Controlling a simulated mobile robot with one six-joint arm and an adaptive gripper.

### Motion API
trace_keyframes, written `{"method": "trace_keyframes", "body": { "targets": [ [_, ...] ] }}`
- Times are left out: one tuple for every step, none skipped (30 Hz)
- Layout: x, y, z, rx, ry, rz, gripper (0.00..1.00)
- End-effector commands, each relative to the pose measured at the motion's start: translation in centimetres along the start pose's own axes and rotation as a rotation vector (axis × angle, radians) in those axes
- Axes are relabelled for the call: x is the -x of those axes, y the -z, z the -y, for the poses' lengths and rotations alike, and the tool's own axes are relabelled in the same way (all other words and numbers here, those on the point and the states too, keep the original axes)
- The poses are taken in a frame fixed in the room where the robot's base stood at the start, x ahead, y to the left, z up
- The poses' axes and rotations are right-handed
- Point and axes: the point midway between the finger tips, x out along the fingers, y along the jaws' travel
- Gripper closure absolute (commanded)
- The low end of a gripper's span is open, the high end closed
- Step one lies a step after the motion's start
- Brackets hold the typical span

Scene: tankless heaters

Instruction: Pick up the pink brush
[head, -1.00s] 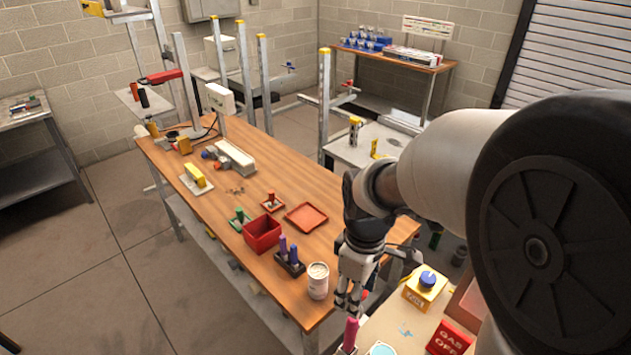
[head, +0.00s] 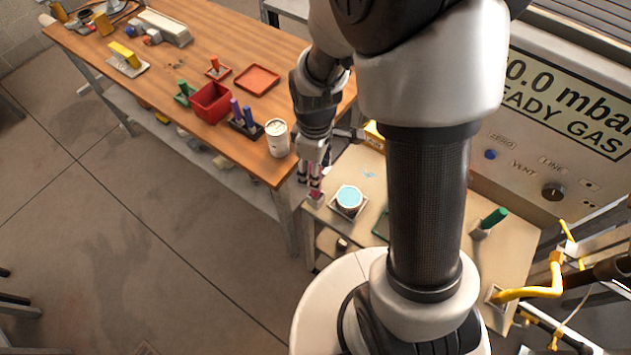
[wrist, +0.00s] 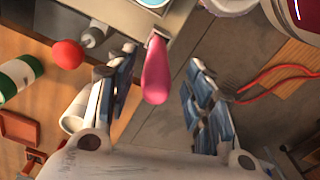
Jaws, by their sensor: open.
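The pink brush (wrist: 156,70) shows clearly in the wrist view, its rounded handle pointing in between the fingers of my gripper (wrist: 160,98). The gripper is open, with a gap on both sides of the handle, and the fingers do not appear to touch it. The brush's far end meets the edge of a pale bench top. In the head view my gripper (head: 314,192) points down at the left corner of the small bench, and only a bit of pink (head: 316,170) shows between the fingers.
A white can (head: 277,138) stands at the near edge of the wooden table (head: 180,85). A green-handled item (head: 490,222) is further right.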

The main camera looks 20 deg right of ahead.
Motion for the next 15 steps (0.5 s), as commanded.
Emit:
{"method": "trace_keyframes", "body": {
  "targets": [
    [-1.2,-0.1,-0.2,-0.001,0.003,0.002,0.53],
    [-1.7,-0.1,-0.3,-0.001,0.003,0.003,0.53],
    [-2.2,-0.1,-0.3,-0.001,0.002,0.002,0.53],
    [-2.6,-0.1,-0.3,-0.001,0.002,0.002,0.53],
    [-2.9,-0.1,-0.3,0.000,0.003,0.002,0.53],
    [-3.2,-0.1,-0.3,0.000,0.002,0.001,0.53],
    [-3.3,0.0,-0.3,0.000,0.001,0.001,0.53],
    [-3.4,0.0,-0.3,0.000,0.000,0.000,0.53],
    [-3.5,0.0,-0.3,0.000,-0.001,0.000,0.53],
    [-3.5,0.0,-0.3,0.000,-0.001,0.000,0.53],
    [-3.5,0.0,-0.3,0.000,-0.001,-0.001,0.53],
    [-3.4,0.0,-0.3,0.000,-0.001,-0.001,0.53],
    [-3.4,0.0,-0.3,-0.001,-0.001,-0.001,0.53],
    [-3.4,0.0,-0.3,-0.001,-0.001,0.000,0.53],
    [-3.4,0.0,-0.3,-0.001,-0.001,0.000,0.53]
  ]
}}
